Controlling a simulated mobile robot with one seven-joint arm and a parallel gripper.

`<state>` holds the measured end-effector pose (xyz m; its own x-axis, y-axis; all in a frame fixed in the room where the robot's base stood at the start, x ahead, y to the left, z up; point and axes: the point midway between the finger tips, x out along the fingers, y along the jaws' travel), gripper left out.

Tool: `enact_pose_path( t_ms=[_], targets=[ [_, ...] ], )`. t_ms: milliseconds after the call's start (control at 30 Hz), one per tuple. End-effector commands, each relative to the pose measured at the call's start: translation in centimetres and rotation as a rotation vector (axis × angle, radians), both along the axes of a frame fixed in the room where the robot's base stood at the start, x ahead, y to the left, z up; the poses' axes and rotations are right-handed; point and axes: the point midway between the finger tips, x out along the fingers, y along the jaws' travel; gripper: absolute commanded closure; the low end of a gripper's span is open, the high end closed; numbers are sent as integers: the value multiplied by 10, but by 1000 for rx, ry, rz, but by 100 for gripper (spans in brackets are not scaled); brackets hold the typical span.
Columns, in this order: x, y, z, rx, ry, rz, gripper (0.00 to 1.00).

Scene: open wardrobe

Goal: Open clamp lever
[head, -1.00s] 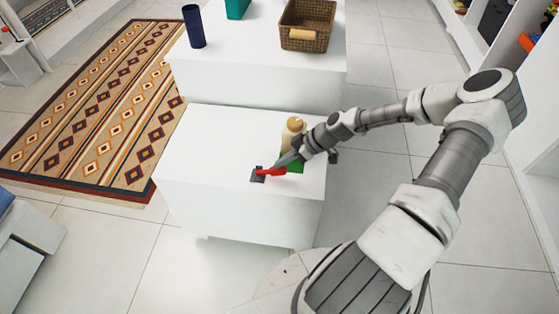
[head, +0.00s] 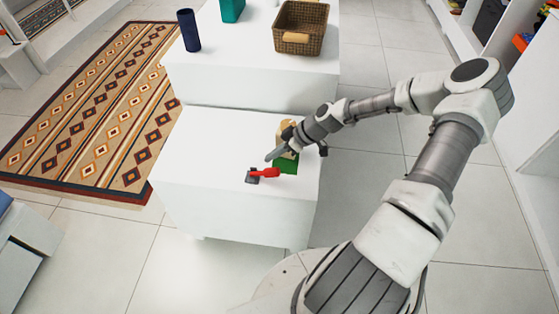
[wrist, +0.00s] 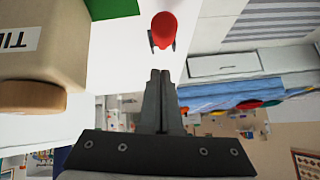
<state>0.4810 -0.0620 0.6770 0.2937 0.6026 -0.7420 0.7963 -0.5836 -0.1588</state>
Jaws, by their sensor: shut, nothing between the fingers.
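The clamp is a small dark grey base (head: 252,177) with a red lever (head: 266,172), on the white low table near its front right. The lever points right and looks roughly level with the table. In the wrist view the red lever (wrist: 163,29) is seen end-on, beyond the fingertips. My gripper (head: 268,159) is shut and empty, just above and behind the lever in the head view. A gap shows between fingertips and lever in the wrist view.
A wicker basket (head: 303,42) and a dark blue cylinder (head: 189,30) stand on the rear white block. The table's left side is clear.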

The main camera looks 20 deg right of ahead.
Motion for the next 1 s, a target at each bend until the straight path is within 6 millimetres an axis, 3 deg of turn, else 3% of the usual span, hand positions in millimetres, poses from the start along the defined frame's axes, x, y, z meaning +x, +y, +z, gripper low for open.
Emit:
enact_pose_path(
  t_ms=[33,200,433,1000],
  targets=[
    [5,6,12,0,-2,5,100],
    [-13,-32,34,0,-2,-4,100],
    [-28,-61,55,1,-2,-2,100],
    [-34,-70,62,3,-2,2,100]
  ],
)
